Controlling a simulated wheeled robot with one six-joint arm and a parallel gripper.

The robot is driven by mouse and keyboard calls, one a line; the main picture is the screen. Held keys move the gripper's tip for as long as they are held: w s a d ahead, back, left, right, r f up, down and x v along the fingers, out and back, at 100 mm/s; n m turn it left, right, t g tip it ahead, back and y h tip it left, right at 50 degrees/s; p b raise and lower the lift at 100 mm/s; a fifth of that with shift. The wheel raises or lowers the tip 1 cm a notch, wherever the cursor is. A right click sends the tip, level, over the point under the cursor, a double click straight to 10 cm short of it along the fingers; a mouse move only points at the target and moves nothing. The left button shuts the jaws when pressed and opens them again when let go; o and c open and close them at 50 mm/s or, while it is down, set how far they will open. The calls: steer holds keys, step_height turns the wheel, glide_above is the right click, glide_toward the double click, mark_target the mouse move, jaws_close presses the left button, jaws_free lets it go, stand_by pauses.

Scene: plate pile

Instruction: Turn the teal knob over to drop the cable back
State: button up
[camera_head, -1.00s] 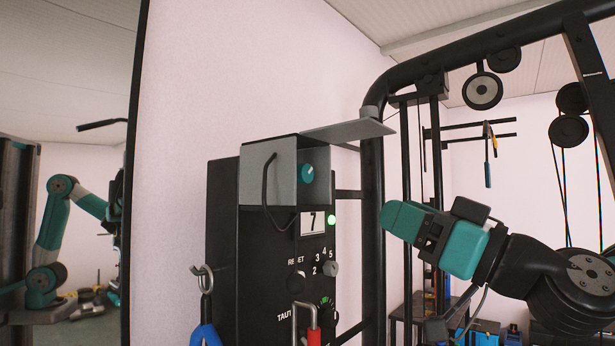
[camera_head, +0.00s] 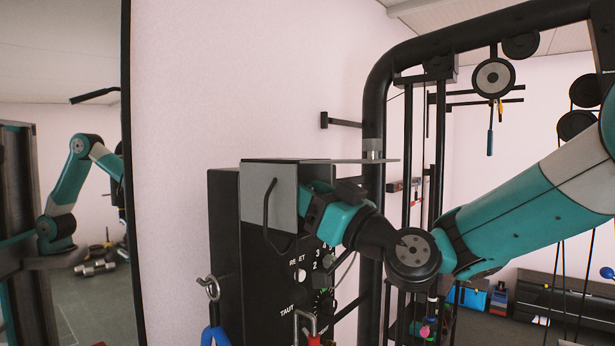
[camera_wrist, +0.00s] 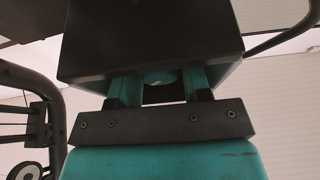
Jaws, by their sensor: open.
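The teal knob shows in the wrist view (camera_wrist: 158,76) as a small rounded piece between my gripper's two fingers; in the head view my gripper hides it. My gripper (camera_wrist: 160,86) is open, with one finger on each side of the knob. Whether the fingers touch it I cannot tell. In the head view my gripper (camera_head: 304,200) reaches in at the right side of the grey box (camera_head: 255,190) on top of the black panel. A black curved bar or cable (camera_head: 268,215) loops down the box's front.
A flat grey plate (camera_head: 350,161) juts right above my gripper. The black panel (camera_head: 225,240) below has dials and labels, partly covered by my wrist. Black rack posts (camera_head: 372,220) stand close behind my arm. A hook (camera_head: 209,288) and red-handled clip (camera_head: 306,325) hang in front.

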steer(key=shift+w+a, duration=0.1)
steer(key=c, duration=0.6)
steer(key=shift+r+m+t+h+p, duration=0.2)
steer(key=shift+m+t+h+p, duration=0.35)
steer(key=shift+m, duration=0.85)
steer(key=shift+c, duration=0.2)
steer(key=shift+f+m+t+p, duration=0.15)
steer(key=shift+m+t+p, duration=0.25)
steer(key=shift+m, duration=0.4)
steer(key=o, duration=0.6)
steer(key=shift+o, duration=0.2)
steer(key=shift+f, duration=0.1)
